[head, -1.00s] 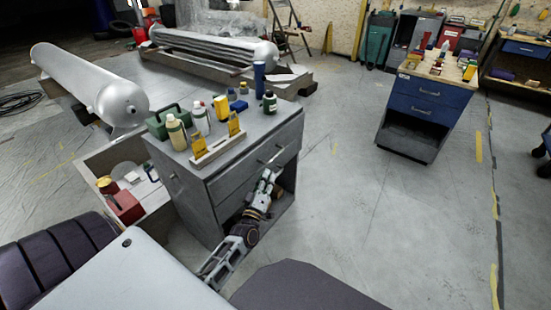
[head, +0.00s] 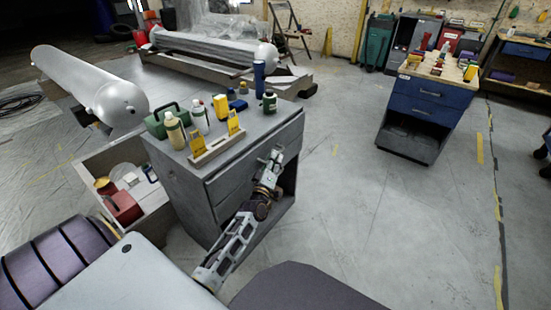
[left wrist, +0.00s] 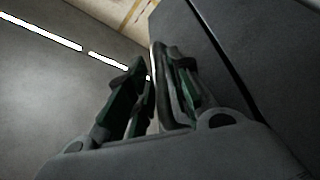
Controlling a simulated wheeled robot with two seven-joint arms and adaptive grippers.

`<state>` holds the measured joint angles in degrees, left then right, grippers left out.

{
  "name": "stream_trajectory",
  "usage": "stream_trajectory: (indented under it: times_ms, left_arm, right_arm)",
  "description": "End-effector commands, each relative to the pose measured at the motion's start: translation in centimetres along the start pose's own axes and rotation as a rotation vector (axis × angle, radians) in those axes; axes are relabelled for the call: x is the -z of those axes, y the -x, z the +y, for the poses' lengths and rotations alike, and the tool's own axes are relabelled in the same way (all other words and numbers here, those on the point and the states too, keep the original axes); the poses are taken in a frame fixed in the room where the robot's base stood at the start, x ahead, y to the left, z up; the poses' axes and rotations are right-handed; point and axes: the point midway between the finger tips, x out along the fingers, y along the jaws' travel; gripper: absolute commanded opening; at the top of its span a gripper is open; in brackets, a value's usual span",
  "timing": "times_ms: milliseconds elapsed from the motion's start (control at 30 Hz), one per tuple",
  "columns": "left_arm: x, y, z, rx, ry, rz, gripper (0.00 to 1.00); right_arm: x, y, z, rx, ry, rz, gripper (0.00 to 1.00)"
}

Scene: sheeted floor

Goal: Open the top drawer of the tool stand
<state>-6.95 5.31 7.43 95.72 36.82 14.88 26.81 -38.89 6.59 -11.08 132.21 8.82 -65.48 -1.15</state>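The grey tool stand (head: 185,190) stands left of centre in the head view, with a bench top and drawer fronts. Its top drawer (head: 238,170) looks closed. My left gripper (head: 275,155) is at the front of that drawer, by its handle, which it largely hides. In the left wrist view the two dark fingers (left wrist: 155,80) stand apart, with a grey bar, seemingly the drawer handle (left wrist: 163,90), between them. A thin light gap shows between the left finger and the bar, so the fingers look open around it. My right gripper is not in view.
Bottles, a green toolbox (head: 165,120) and a holder with yellow items (head: 215,149) stand on the top. An open bin with a red box (head: 122,208) is at the left. A blue drawer cabinet (head: 430,100) stands back right. The floor between is clear.

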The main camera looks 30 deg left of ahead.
Motion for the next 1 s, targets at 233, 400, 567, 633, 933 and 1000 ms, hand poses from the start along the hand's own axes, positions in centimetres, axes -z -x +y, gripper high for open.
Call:
stream_trajectory:
  times_ms: [233, 400, 567, 633, 933, 1000]
  left_arm:
    - [0.0, -1.5, 0.0, -0.001, 0.001, 0.001, 0.21]
    - [0.0, -1.9, 0.0, 0.000, 0.000, 0.000, 0.21]
    - [0.0, -1.9, 0.0, 0.000, 0.000, 0.000, 0.21]
    - [0.0, -1.9, 0.0, 0.000, 0.000, 0.000, 0.21]
    - [0.0, -1.9, 0.0, 0.000, 0.000, 0.000, 0.00]
    - [0.0, -1.9, 0.0, 0.000, 0.000, 0.000, 0.00]
  right_arm:
    - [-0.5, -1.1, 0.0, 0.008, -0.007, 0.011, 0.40]
    - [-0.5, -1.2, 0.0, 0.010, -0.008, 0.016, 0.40]
    - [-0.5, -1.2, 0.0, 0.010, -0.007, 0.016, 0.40]
    - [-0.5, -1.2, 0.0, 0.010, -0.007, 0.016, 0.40]
    - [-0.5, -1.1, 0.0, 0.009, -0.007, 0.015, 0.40]
    - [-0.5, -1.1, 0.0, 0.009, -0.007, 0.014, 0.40]
